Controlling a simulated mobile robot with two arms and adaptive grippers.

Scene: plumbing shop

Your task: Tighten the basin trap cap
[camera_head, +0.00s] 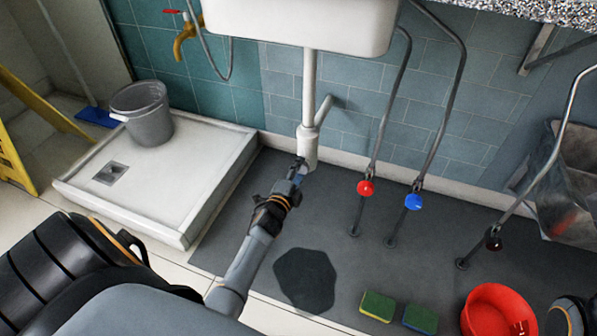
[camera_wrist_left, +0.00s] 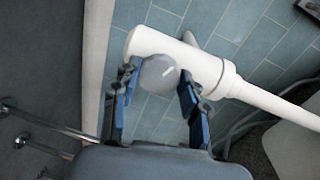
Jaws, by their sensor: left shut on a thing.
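The white basin trap (camera_head: 308,140) hangs on its pipe under the basin (camera_head: 300,22). In the left wrist view the trap body (camera_wrist_left: 165,45) lies across the upper part, with the round grey cap (camera_wrist_left: 160,73) at its lower side. My left gripper (camera_head: 298,172) reaches the bottom of the trap. In the wrist view its blue fingers (camera_wrist_left: 158,92) are on both sides of the cap, shut on it. A light mark shows on the cap face. In the head view the gripper mostly hides the cap.
Hoses with a red valve (camera_head: 366,188) and a blue valve (camera_head: 413,202) stand right of the trap. A dark wet patch (camera_head: 305,280), sponges (camera_head: 377,306) and a red bowl (camera_head: 495,310) lie in front. A grey bucket (camera_head: 146,117) stands on the shower tray (camera_head: 205,190).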

